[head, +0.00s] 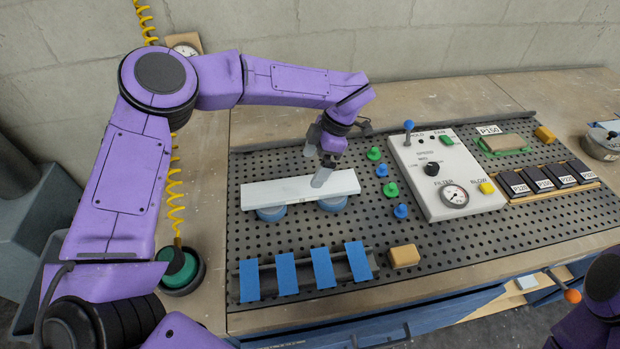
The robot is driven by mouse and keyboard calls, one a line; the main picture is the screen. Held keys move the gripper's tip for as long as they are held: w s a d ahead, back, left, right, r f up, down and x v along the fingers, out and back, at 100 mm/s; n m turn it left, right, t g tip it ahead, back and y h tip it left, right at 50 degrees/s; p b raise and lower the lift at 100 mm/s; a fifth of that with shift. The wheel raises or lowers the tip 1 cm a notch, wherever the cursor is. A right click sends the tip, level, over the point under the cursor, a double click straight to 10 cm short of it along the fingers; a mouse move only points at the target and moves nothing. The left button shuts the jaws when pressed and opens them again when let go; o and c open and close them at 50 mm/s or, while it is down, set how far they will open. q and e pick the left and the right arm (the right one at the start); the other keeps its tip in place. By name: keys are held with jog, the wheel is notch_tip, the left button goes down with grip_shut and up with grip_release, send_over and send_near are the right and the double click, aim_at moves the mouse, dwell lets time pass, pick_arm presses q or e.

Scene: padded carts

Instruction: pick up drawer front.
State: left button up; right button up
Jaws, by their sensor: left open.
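The drawer front is most likely the long pale grey-white board (270,192) on the perforated black bench top, left of centre. It rests across two round blue-grey supports (271,213), one near each end. My left gripper (316,165) is open above the board's right half. One finger reaches down in front of the board's top face and the other stands behind it; I cannot tell whether either touches. My right arm (600,290) shows only in part at the lower right corner, and its gripper is out of the picture.
Green and blue knobs (382,170) stand right of the board. A white control panel (445,175) with a gauge is further right. Blue strips on a rack (322,267) and a tan block (404,256) lie in front. Labelled dark blocks (538,178) sit at the right.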

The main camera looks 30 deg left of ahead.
aim_at(301, 187)
pick_arm(q)
jog(key=s, duration=0.1)
jog(key=s+a+f+p, duration=0.1)
jog(key=s+f, duration=0.1)
jog(key=s, duration=0.1)
jog(key=shift+a, duration=0.15)
jog(key=f, duration=0.1)
jog(key=w+f, duration=0.1)
jog(key=f, duration=0.1)
jog(key=w+f, duration=0.1)
jog(key=shift+a+f+p, duration=0.2)
jog(key=shift+a+p, duration=0.15)
jog(key=shift+s+r, duration=0.15)
jog(key=shift+s, duration=0.05)
jog(key=shift+s+r, duration=0.2)
jog(key=shift+s, duration=0.05)
jog(key=c, duration=1)
jog(key=shift+w, duration=0.1)
jog(key=shift+c, duration=1.3)
pick_arm(e)
jog(key=shift+s+r, duration=1.1)
jog(key=shift+f, duration=0.1)
